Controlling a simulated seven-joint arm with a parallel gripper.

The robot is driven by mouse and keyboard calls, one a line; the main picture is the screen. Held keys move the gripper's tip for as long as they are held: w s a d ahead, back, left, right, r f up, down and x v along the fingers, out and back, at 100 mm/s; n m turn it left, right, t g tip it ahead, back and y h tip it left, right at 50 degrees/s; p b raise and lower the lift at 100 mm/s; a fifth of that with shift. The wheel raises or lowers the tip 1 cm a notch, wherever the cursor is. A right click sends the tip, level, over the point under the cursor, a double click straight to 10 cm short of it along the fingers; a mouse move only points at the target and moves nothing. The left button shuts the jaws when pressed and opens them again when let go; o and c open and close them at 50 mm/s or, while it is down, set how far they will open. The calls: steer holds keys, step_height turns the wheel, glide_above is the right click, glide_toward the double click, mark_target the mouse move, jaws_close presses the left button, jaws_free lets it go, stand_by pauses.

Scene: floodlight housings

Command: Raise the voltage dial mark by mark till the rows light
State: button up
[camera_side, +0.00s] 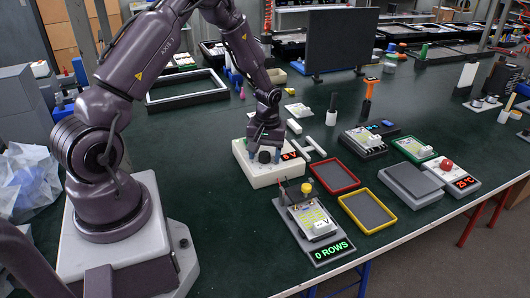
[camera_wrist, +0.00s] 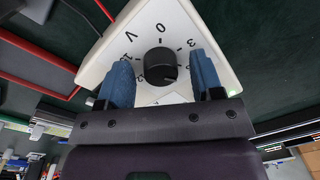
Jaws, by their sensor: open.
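The white voltage box (camera_side: 262,176) stands near the middle of the table, with a black dial (camera_side: 265,156) on top. A small red display (camera_side: 289,156) on it ends in V; its digit is hard to read. In the wrist view the dial (camera_wrist: 160,66) has printed numbers and a V around it. My gripper (camera_side: 265,148) is above the box, pointing down. Its blue fingers are open, one on each side of the dial, with gaps showing. The test stand (camera_side: 290,214) holds a lamp board with yellow rows (camera_side: 314,218), and its green display (camera_side: 330,250) reads 0 ROWS.
A red-rimmed tray (camera_side: 334,188) and a yellow-rimmed tray (camera_side: 367,224) lie empty right of the box. A grey block (camera_side: 410,184) and a unit with a red knob and a 25 °C display (camera_side: 463,183) stand further right. White bars (camera_side: 310,147) lie behind the box.

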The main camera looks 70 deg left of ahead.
steer(key=c, duration=0.9)
steer(key=shift+m, duration=0.3)
steer(key=m, duration=0.4)
steer(key=shift+s+m, duration=0.1)
steer(key=shift+m, duration=0.2)
steer(key=m, duration=0.5)
steer(key=shift+m, duration=0.4)
steer(key=o, duration=0.9)
